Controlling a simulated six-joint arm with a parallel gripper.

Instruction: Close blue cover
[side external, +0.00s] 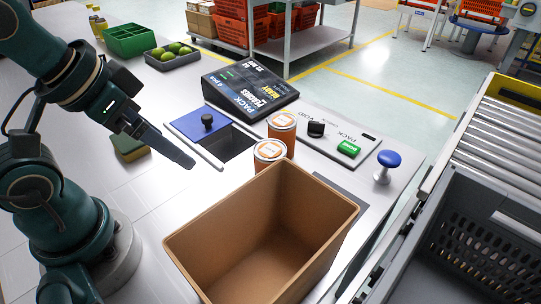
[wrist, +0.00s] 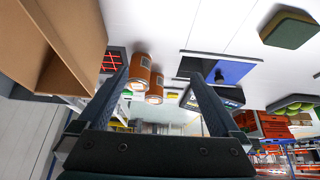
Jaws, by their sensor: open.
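The blue cover (side external: 187,123) with a black knob (side external: 207,122) lies flat at the left part of a dark rectangular opening (side external: 232,144) in the worktop. The right part of the opening is uncovered. My gripper (side external: 186,160) is at the near left of the opening, above the worktop, apart from the knob. In the wrist view its two fingers (wrist: 159,76) are spread with nothing held between them. The blue cover (wrist: 235,70) and its knob (wrist: 219,76) also show there, beside the right finger.
Two orange jars (side external: 270,152) stand right of the opening, behind a large open cardboard box (side external: 190,248). A tilted display (side external: 248,88) stands behind the opening. A green and brown sponge (side external: 128,147) lies left.

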